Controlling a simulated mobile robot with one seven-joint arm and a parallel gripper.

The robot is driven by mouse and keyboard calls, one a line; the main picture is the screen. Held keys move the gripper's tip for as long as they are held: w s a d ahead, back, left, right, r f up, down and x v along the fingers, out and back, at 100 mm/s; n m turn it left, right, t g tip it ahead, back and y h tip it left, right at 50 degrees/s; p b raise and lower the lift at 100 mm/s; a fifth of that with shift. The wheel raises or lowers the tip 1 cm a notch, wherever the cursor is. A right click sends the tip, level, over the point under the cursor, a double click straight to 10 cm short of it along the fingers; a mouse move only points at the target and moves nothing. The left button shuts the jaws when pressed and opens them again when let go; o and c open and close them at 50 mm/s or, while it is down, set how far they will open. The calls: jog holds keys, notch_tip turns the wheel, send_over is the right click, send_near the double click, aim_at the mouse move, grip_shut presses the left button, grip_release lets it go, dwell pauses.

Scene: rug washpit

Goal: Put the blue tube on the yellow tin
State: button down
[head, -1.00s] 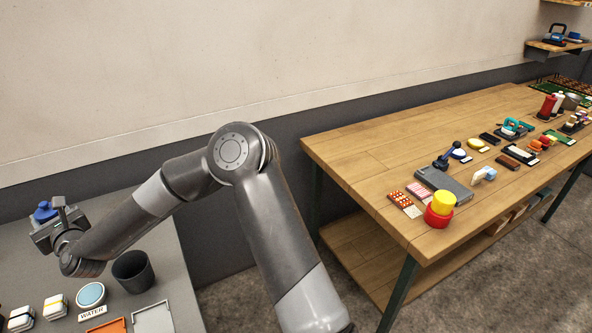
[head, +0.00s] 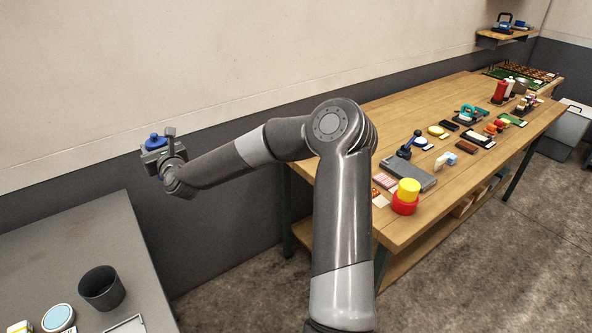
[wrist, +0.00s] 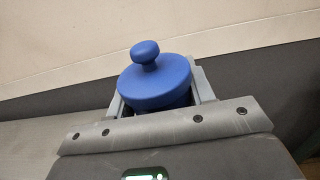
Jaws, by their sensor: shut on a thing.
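My gripper (head: 160,153) is shut on a blue round piece (head: 154,139) and holds it up in the air, apart from both tables. In the wrist view the blue piece (wrist: 157,86) is a broad disc with a small knob on top, seated between the two fingers; its underside is hidden. I see nothing else clearly shaped like a blue tube. On the wooden table, a flat yellow round thing (head: 436,130) lies toward the back, and a yellow cylinder (head: 408,188) stands in or on a red round base (head: 404,205) at the near edge. I cannot tell which is the yellow tin.
The grey table (head: 88,232) at left holds a black cup (head: 102,287) and a round light-blue-topped container (head: 58,318). The wooden table (head: 398,108) carries a grey box (head: 407,174), red bottle (head: 499,91) and many small things. A gap of floor separates the tables.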

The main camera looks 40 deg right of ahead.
jog(key=s+d+r+m+h, duration=0.1)
jog(key=s+d+m+h, duration=0.15)
jog(key=s+d, duration=0.75)
jog(key=s+d+r+m+g+h, duration=0.1)
jog(key=d+r+h, duration=0.15)
jog(key=d, duration=1.55)
jog(key=s+d+r+m+h, duration=0.1)
jog(key=s+d+m+h, duration=0.15)
jog(key=s+d, duration=0.75)
jog(key=s+d+r+m+g+h, duration=0.1)
jog(key=s+d+m+g+h, duration=0.2)
jog(key=s+d, duration=1.1)
jog(key=s+d+r+m+g+h, duration=0.1)
jog(key=s+d+m+g+h, duration=0.3)
jog(key=s+d, duration=1.1)
jog(key=shift+w+a+f+n+t+h, duration=0.1)
jog(key=shift+w+a+f+n+t, duration=0.2)
jog(key=shift+w+a+f, duration=0.85)
jog(key=shift+w+a+f+n+t+h, duration=0.15)
jog(key=shift+w+f+n, duration=0.3)
jog(key=shift+w+f, duration=1.55)
jog(key=shift+w+a+f+n+t, duration=0.3)
jog(key=shift+w+a+f, duration=0.45)
jog(key=shift+f, duration=1.7)
jog(key=shift+f, duration=0.1)
jog(key=c, duration=0.7)
grip_release()
jog(key=shift+o, duration=0.2)
